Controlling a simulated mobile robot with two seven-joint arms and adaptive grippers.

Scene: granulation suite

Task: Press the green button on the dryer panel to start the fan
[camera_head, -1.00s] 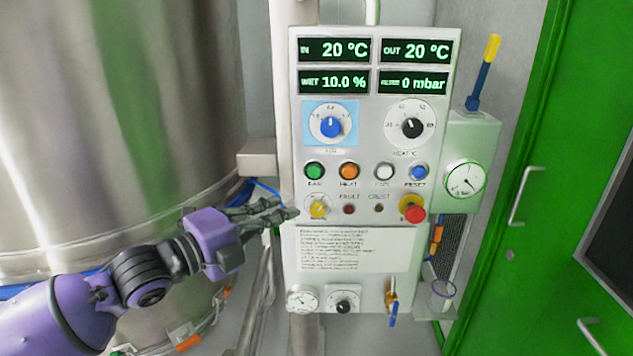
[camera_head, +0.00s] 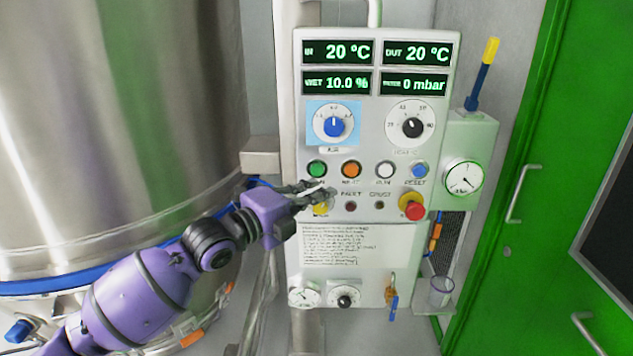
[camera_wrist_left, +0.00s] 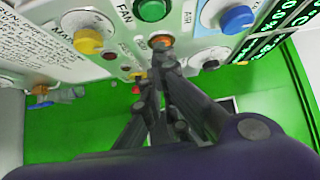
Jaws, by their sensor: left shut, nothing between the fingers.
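The dryer panel (camera_head: 440,140) is a pale box with four green-lit displays, knobs and a row of coloured buttons. The green button (camera_head: 317,169) is at the left end of that row. It also shows in the left wrist view (camera_wrist_left: 150,10) beside the label FAN. My left gripper (camera_head: 326,192) is shut and empty, just below the green button, its fingers partly covering the yellow knob and the button's label. In the left wrist view its fingertips (camera_wrist_left: 162,50) lie close to the panel face near the orange button; I cannot tell whether they touch. My right gripper is not in view.
The orange button (camera_head: 351,170) is right of the green one. The yellow knob (camera_head: 321,209) lies below it, and the red stop button (camera_head: 415,212) at lower right. A large steel vessel (camera_head: 120,130) stands left; a green door (camera_head: 530,150) is at right.

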